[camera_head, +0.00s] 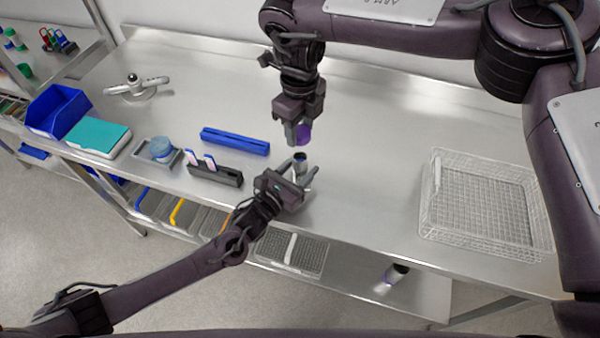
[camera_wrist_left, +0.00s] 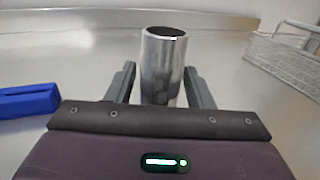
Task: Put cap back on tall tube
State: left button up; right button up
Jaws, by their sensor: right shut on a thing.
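The tall tube (camera_head: 299,158) is a shiny metal cylinder with a dark open mouth, standing upright on the bench. It also shows in the left wrist view (camera_wrist_left: 163,70). My left gripper (camera_head: 301,170) has its fingers on either side of the tube, with narrow gaps visible beside it. The tube's lower part is hidden by the gripper. My right gripper (camera_head: 297,131) points down and is shut on the purple cap (camera_head: 304,134). The cap is above and slightly behind the tube's mouth, apart from it. The fingers hide part of the cap.
A blue bar (camera_head: 235,141) and a dark rack (camera_head: 215,174) lie left of the tube. A wire basket (camera_head: 436,205) stands at the right. A blue bin (camera_head: 58,110) and teal box (camera_head: 97,138) are far left. The bench between tube and basket is clear.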

pick_arm(q)
grip_shut()
pick_arm(e)
send_over(300, 159)
jog(key=shift+f, duration=2.5)
jog(key=shift+f, duration=0.9)
jog(key=shift+f, duration=0.55)
